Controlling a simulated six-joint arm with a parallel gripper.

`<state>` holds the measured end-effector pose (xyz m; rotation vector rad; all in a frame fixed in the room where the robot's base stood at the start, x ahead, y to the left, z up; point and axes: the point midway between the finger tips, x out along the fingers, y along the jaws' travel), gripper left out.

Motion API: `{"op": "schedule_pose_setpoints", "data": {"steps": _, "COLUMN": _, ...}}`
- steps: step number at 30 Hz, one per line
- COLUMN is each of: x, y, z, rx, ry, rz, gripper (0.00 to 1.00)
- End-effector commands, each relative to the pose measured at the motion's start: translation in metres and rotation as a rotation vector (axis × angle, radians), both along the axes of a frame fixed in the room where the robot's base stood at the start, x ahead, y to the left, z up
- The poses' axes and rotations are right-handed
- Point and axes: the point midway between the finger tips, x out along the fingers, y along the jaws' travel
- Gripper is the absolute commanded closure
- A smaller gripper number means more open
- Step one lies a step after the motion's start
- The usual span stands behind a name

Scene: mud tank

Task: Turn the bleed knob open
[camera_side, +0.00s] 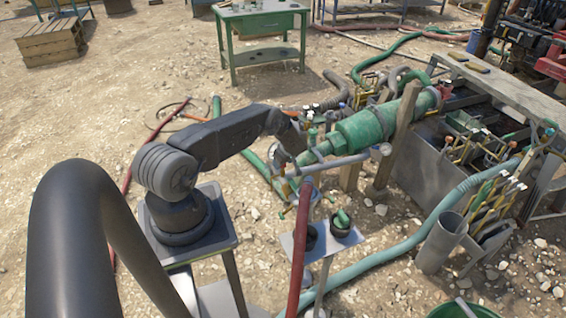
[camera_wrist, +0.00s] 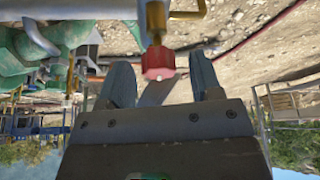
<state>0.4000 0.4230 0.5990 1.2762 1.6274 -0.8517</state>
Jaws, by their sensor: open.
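The red bleed knob (camera_wrist: 158,62) sits on the end of a brass stem (camera_wrist: 156,20) that joins a grey pipe (camera_wrist: 70,10) in the wrist view. My gripper (camera_wrist: 160,61) is open, with one finger on each side of the knob in the picture. A gap shows between the knob and each finger, and nothing is held. I cannot tell how deep the knob lies between the fingers. In the side view my arm reaches to the left end of the green cylinder (camera_side: 365,130); the knob and fingertips are too small and covered there to make out.
A red upright hose (camera_side: 299,250) and a small stand (camera_side: 326,236) with dark cups are in front of the pipework. Wooden posts (camera_side: 398,120) stand by the cylinder. A metal tank (camera_side: 425,170) is to the right. A green table (camera_side: 262,22) stands behind on open stony ground.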

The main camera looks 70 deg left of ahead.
Motion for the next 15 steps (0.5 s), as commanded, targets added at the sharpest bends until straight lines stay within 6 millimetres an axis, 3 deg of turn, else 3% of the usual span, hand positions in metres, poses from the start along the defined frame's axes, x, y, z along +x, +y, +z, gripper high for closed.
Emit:
{"op": "schedule_pose_setpoints", "data": {"steps": 8, "x": 0.001, "y": -0.001, "z": 0.004, "rx": 0.0, "ry": -0.001, "rz": -0.001, "gripper": 0.41}}
{"op": "schedule_pose_setpoints", "data": {"steps": 15, "x": 0.004, "y": -0.012, "z": 0.029, "rx": 0.0, "ry": 0.0, "rz": -0.002, "gripper": 0.41}}
